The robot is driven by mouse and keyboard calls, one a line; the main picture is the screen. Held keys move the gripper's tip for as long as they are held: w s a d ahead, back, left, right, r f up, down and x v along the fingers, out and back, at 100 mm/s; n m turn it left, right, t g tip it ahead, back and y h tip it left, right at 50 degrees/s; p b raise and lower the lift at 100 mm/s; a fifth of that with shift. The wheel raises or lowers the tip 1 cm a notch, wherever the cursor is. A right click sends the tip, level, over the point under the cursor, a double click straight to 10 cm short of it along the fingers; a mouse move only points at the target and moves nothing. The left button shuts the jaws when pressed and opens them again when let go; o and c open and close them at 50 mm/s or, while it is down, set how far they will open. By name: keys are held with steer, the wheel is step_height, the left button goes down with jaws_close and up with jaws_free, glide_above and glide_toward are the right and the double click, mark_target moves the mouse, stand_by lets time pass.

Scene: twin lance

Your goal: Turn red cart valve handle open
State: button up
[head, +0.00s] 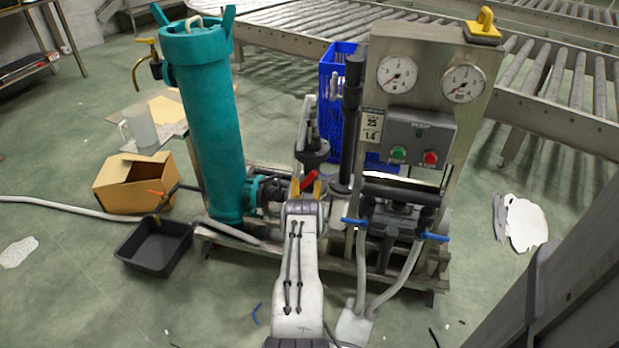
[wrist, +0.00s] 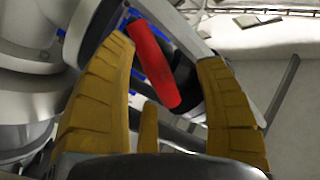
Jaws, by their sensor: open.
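The red valve handle (wrist: 154,66) shows in the wrist view as a tilted red bar between the two yellow fingers of my gripper (wrist: 168,62). My gripper is open, with a finger on each side of the handle and visible room to the right finger. I cannot tell whether the left finger touches it. In the head view the red handle (head: 309,181) shows small above the end of my arm, on the cart (head: 384,178) between the teal cylinder and the gauge panel. My gripper (head: 304,188) is mostly hidden there by my arm.
A teal cylinder (head: 208,130) stands left of the handle. A metal panel with two gauges (head: 430,76) and blue-handled valves (head: 432,237) stands right. A blue crate (head: 338,75) is behind. A black tray (head: 155,245) and cardboard box (head: 133,185) lie on the floor at left.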

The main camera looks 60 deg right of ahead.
steer(key=shift+p+v, duration=0.95)
steer(key=shift+v, duration=0.4)
steer(key=shift+s+d+f, duration=0.1)
steer(key=v, duration=1.2)
steer(key=shift+o, duration=0.3)
